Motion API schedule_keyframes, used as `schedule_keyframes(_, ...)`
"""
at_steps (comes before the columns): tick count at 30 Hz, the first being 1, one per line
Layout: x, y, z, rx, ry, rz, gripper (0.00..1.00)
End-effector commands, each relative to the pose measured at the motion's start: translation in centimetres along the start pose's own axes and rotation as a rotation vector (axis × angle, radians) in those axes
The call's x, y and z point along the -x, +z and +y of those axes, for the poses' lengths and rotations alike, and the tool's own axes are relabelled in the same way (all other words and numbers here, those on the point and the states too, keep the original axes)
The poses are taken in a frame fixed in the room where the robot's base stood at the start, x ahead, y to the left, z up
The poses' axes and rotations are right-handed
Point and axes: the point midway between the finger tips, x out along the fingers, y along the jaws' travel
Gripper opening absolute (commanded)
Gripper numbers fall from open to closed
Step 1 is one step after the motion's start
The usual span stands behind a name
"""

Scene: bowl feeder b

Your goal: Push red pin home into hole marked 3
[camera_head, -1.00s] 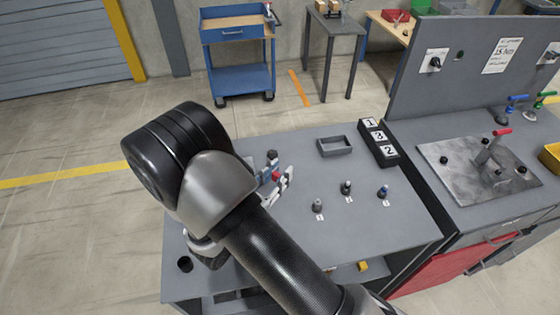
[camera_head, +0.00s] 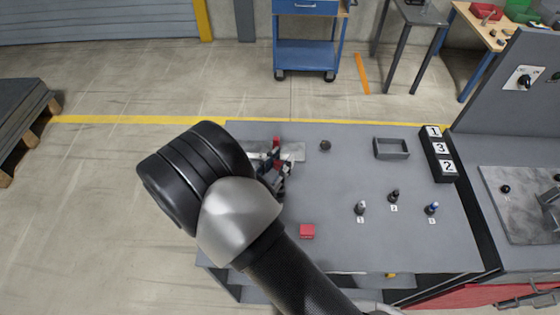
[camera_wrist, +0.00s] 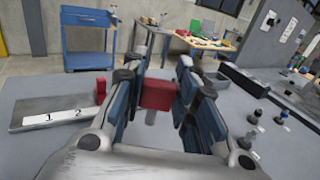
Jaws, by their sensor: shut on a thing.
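My gripper (camera_wrist: 155,85) is shut on the red pin (camera_wrist: 157,95) in the wrist view. The pin has a blocky red head between the fingers, and a short grey shank hangs below it. A grey plate (camera_wrist: 35,112) marked 1 and 2 lies left of the gripper. No mark 3 can be made out on it. Another red upright piece (camera_wrist: 100,90) stands at the plate's right end. In the head view my gripper (camera_head: 272,172) is over the table beside the plate (camera_head: 293,152), partly hidden by my arm. The red upright piece also shows there (camera_head: 277,142).
A dark round knob (camera_head: 325,146), an empty grey tray (camera_head: 391,148) and a block labelled 1, 3, 2 (camera_head: 438,152) are to the right. Small pegs (camera_head: 394,196) stand nearer. A red box (camera_head: 307,231) lies near the front. The table middle is bare.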

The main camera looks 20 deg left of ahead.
Motion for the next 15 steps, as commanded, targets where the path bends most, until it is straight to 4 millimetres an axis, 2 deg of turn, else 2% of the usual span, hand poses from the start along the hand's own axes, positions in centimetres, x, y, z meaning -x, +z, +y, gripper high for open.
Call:
schedule_keyframes(8,0.0,-0.1,-0.1,-0.001,-0.001,0.000,0.03)
schedule_keyframes(15,0.0,-1.5,-0.1,-0.001,-0.002,0.000,0.03)
